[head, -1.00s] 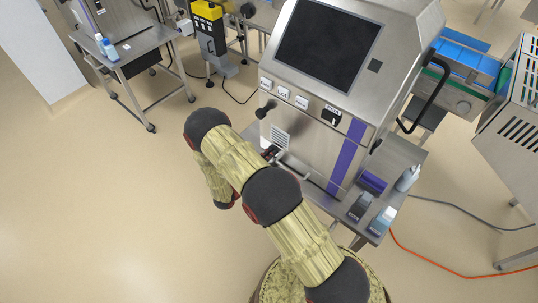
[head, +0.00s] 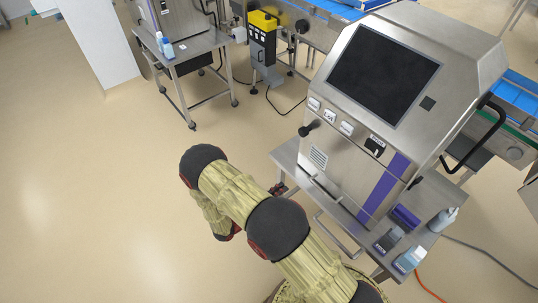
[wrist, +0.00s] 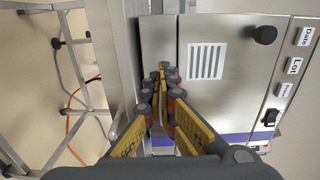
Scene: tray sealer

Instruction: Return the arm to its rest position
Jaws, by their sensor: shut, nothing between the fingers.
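My arm, with pale yellow-green covers and dark joints, reaches up from the bottom right of the head view and bends back down. My gripper (head: 279,188) shows only in part there, as small dark and red tips beyond the arm, near the left side of the steel machine (head: 385,110). In the wrist view my gripper (wrist: 162,72) has its yellow and dark fingers together, with nothing between them. The machine's front with its vent (wrist: 207,61) and black knob (wrist: 264,34) lies beyond the fingers.
The machine stands on a steel table (head: 285,157) with a bar handle (head: 340,238) in front. Bottles (head: 443,219) and dark and purple items (head: 405,216) sit at its right. A second steel table (head: 200,45) stands at the back left. The floor at left is clear.

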